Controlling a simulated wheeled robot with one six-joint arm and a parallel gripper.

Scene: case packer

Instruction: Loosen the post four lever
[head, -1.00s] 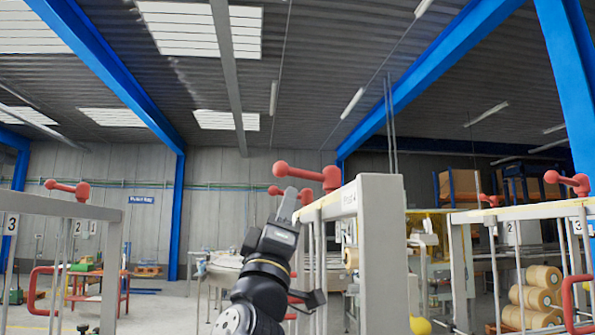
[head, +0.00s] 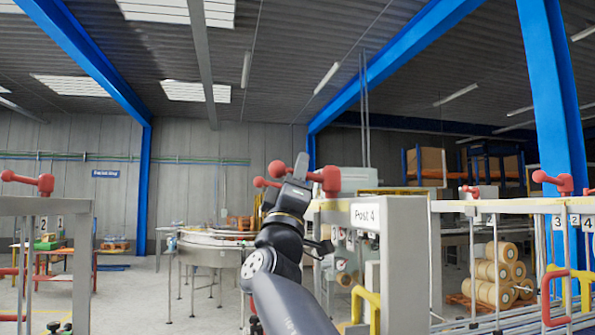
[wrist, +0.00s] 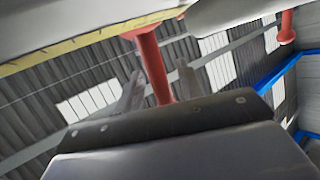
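The post four lever (head: 328,178) is red, with a thick hub on top of the grey post that carries a "Post 4" label (head: 365,217). Its arm runs left to a round knob, partly hidden behind my gripper (head: 298,166). My gripper points upward beside the hub, in front of the arm. In the wrist view a red bar of the lever (wrist: 152,62) shows between the two grey fingers of my gripper (wrist: 158,85). The fingers stand apart with gaps on both sides of the bar. I cannot tell whether either finger touches it.
Other red levers stand on the left frame (head: 30,182) and the right frame (head: 555,182). A yellow bracket (head: 368,302) is low beside the post. A rounded conveyor (head: 215,250) lies behind. Brown rolls (head: 490,275) are stacked at right. Open floor shows at left.

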